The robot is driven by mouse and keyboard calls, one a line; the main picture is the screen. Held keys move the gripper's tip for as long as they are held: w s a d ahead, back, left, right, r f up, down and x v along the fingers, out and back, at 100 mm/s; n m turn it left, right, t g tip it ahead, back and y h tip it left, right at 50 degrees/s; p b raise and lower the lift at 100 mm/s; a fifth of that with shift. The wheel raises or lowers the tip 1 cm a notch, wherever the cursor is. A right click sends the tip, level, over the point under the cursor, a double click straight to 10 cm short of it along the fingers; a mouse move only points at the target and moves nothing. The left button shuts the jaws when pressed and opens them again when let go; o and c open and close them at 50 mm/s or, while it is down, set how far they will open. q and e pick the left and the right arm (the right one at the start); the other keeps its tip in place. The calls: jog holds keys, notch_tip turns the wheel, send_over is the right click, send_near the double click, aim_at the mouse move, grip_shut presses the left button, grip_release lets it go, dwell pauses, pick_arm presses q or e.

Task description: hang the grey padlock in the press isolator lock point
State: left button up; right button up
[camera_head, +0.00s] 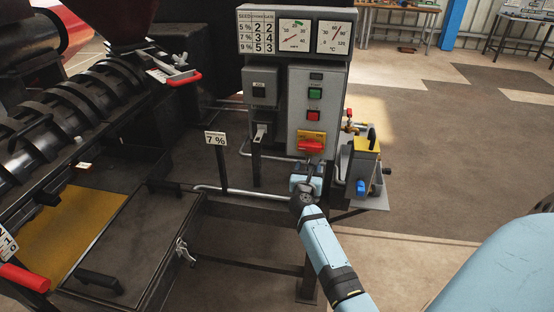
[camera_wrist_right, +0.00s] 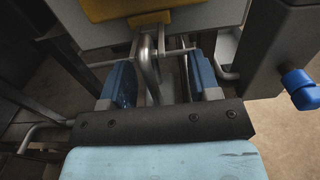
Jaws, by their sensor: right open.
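The isolator, a red handle (camera_head: 311,146) on a yellow plate, sits low on the front of the grey control box (camera_head: 302,95). My right gripper (camera_head: 307,178) is just below it. In the right wrist view, the open blue fingers (camera_wrist_right: 160,80) stand apart on either side of a bent grey metal loop, which looks like the shackle of the grey padlock (camera_wrist_right: 148,66). The loop's top is at a yellow tab (camera_wrist_right: 150,19) below the yellow plate; whether it passes through is unclear. The padlock's body is hidden. My left gripper is not in view.
A grey stand with a yellow-topped unit (camera_head: 364,146) and blue knob is close right of my right gripper. The black screw press (camera_head: 80,105) fills the left. Floor at right is clear.

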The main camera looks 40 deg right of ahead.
jog(key=shift+s+a+r, duration=0.3)
jog(key=shift+a, duration=0.05)
jog(key=shift+s+a, duration=0.2)
jog(key=v, duration=0.9)
jog(key=w+a+r+p, duration=0.1)
jog(key=w+a+r, duration=0.25)
jog(key=w, duration=0.35)
jog(key=w+a+r+p, duration=0.1)
jog(key=w+a+r, duration=0.25)
jog(key=w, duration=0.45)
jog(key=w+d+f+b, duration=0.1)
jog(key=d, duration=0.1)
jog(key=w+d+f, duration=0.2)
jog(key=shift+w+d+b, duration=0.15)
jog(key=shift+w+b, duration=0.2)
jog(key=shift+b, duration=0.05)
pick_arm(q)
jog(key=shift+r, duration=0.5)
pick_arm(e)
jog(key=v, duration=0.8)
jog(key=shift+s+a+r, duration=0.25)
jog(key=shift+a+r, duration=0.05)
jog(key=shift+r, duration=0.05)
